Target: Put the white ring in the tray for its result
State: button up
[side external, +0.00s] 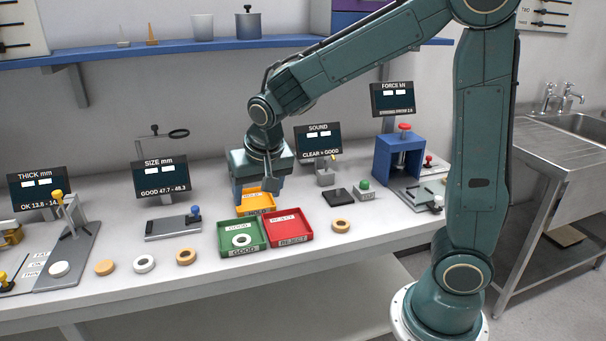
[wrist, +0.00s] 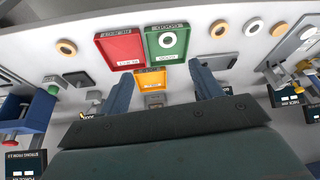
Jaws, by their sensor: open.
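One white ring (side external: 241,240) lies flat in the green GOOD tray (side external: 222,244); it also shows in the wrist view (wrist: 167,40). Another white ring (side external: 144,264) lies on the bench to the left, between two tan rings, and shows in the wrist view (wrist: 253,25). The red REJECT tray (side external: 290,225) is empty, right of the green one. A smaller orange-yellow tray (side external: 262,207) is behind them. My gripper (side external: 257,200) is open and empty above the orange-yellow tray, its fingers apart in the wrist view (wrist: 161,70).
Tan rings lie left (side external: 186,256) and right (side external: 341,226) of the trays. The SIZE gauge (side external: 173,226) and thickness gauge (side external: 72,232) stand left. A dark block (side external: 338,194) and the blue force press (side external: 399,155) stand right.

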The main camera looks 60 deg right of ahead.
jog(key=s+r+n+t+y, duration=0.1)
jog(key=s+r+n, duration=0.2)
jog(key=s, duration=0.7)
jog(key=s+a+r+n+t+y, duration=0.1)
jog(key=s+r+n, duration=0.3)
jog(key=s, duration=0.6)
jog(key=shift+s, duration=0.25)
